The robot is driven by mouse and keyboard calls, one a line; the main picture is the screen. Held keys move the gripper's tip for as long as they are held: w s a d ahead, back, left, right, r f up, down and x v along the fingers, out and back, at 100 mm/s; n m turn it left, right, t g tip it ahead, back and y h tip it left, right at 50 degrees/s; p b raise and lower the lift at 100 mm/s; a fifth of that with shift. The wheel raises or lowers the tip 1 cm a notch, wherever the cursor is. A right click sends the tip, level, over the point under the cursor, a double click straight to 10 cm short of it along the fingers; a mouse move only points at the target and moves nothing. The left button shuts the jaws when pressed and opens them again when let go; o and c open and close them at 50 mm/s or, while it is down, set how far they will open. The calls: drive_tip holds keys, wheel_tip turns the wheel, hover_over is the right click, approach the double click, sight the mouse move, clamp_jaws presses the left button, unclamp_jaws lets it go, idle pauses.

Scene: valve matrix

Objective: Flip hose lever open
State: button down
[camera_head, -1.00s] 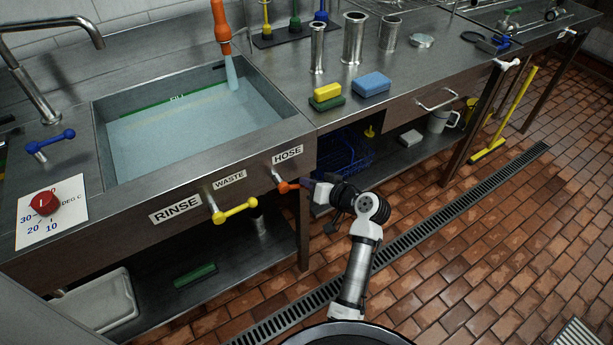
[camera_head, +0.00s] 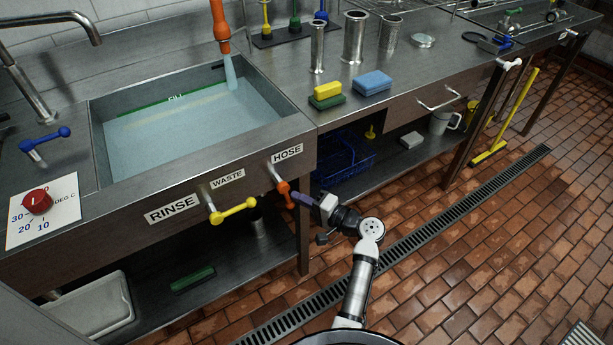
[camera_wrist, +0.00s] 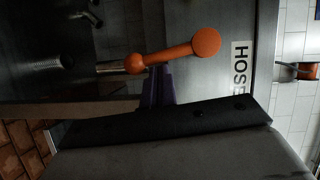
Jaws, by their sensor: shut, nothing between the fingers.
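The orange hose lever (camera_head: 284,190) sits on the front panel of the sink unit, just below the HOSE label (camera_head: 287,153). In the head view it slants down to the right from its stem. The wrist view shows the lever (camera_wrist: 172,54) with its round knob close to the camera. My gripper (camera_head: 296,198) is shut and holds nothing. Its purple fingers (camera_wrist: 158,88) are right against or just beside the lever's arm; I cannot tell whether they touch. Part of the lever is hidden behind the fingertips.
The yellow waste lever (camera_head: 233,210) sticks out to the left of the hose lever. A blue wire basket (camera_head: 342,160) stands on the shelf behind my gripper. A table leg (camera_head: 303,235) is below.

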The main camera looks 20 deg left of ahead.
drive_tip(key=shift+s+a+f+m+y, duration=0.3)
drive_tip(key=shift+s+f+m+y, duration=0.1)
drive_tip(key=shift+m, duration=0.4)
